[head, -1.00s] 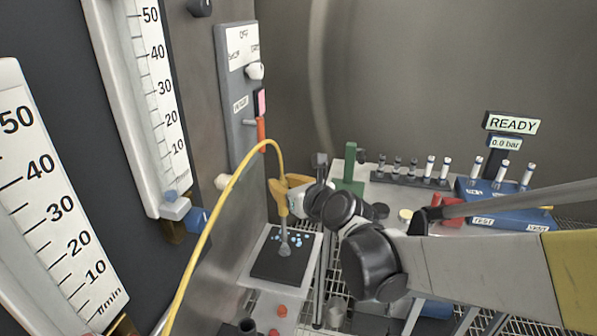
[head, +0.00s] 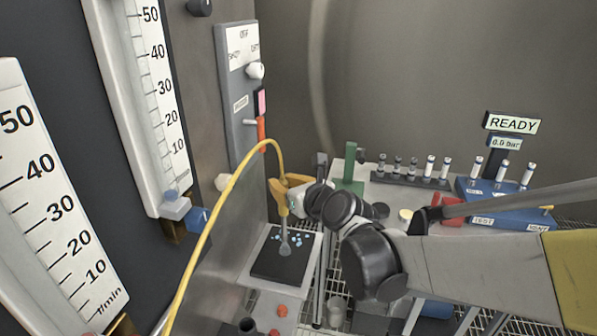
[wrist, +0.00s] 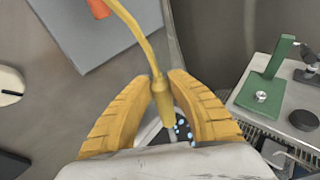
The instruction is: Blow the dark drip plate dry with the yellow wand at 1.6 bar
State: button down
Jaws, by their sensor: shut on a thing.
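The yellow wand (head: 284,208) hangs from a yellow hose (head: 207,238) and points down, its grey nozzle low over the dark drip plate (head: 272,268). Several pale blue drops lie on the plate around the nozzle. I cannot tell whether the nozzle touches the plate. My gripper (head: 283,190) is shut on the wand's body. In the wrist view, the yellow fingers of my gripper (wrist: 160,98) close around the wand (wrist: 162,100), and only a sliver of the plate with drops shows below.
Two flow gauges (head: 165,100) stand at the left. At the right, a bench holds a green stand (head: 350,172), a vial rack (head: 410,178) and a blue test block (head: 500,208). A sign (head: 512,123) reads READY and 0.0 bar.

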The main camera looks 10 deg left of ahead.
jog(key=w+p, duration=0.1)
jog(key=w, duration=0.1)
jog(key=w+p, duration=0.2)
jog(key=w, duration=0.1)
jog(key=shift+w+d, duration=0.2)
jog(key=shift+w, duration=0.05)
dwell(0.5)
dwell(1.3)
